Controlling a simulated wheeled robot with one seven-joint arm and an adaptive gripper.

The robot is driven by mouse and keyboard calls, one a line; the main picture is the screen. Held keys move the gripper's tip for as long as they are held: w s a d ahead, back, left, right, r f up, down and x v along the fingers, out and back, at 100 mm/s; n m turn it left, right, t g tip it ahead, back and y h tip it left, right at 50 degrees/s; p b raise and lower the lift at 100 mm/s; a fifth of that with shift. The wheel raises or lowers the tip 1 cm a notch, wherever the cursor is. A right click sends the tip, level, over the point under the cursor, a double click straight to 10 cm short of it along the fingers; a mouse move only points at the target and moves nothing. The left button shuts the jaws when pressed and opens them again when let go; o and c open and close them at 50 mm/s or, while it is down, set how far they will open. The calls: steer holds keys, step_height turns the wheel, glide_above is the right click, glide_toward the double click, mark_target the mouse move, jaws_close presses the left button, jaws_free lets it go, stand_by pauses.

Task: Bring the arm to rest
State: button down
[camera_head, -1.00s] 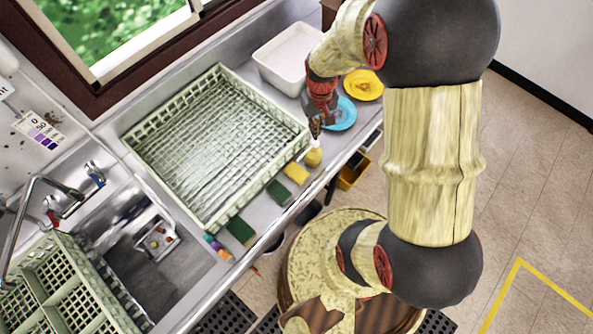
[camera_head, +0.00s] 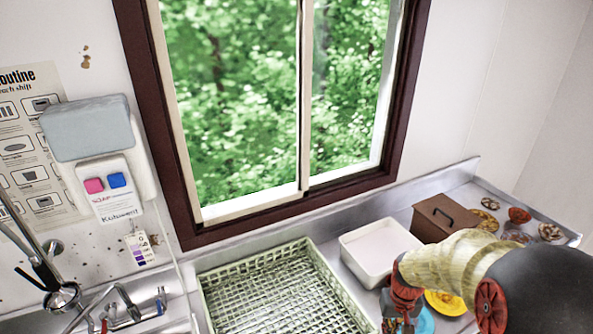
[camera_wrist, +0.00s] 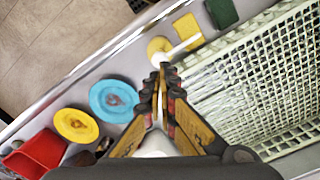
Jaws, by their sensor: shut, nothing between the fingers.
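My gripper (camera_wrist: 164,82) is shut and empty in the wrist view, above the metal counter. Its fingertips appear over a yellow round-headed brush (camera_wrist: 160,46) with a pale handle; I cannot tell the height between them. In the head view my arm comes in from the lower right, and the fingertips are cut off by the bottom edge. A blue plate (camera_wrist: 114,99) and a yellow plate (camera_wrist: 76,125) lie to the left of the fingers in the wrist view.
A pale green dish rack (camera_head: 275,262) stands on the counter close to the gripper. A white tub (camera_head: 372,260) and a brown box (camera_head: 440,215) stand behind my arm. A yellow sponge (camera_wrist: 187,27) and a green one (camera_wrist: 221,12) lie near the counter's edge.

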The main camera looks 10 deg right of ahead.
steer(key=s+a+r+n+t+b, duration=0.2)
steer(key=s+a+r+t+b, duration=0.3)
steer(key=b, duration=1.3)
steer(key=s+a+r, duration=0.3)
steer(key=s+a, duration=0.4)
steer(key=shift+r+t, duration=0.25)
steer(key=shift+t, duration=0.05)
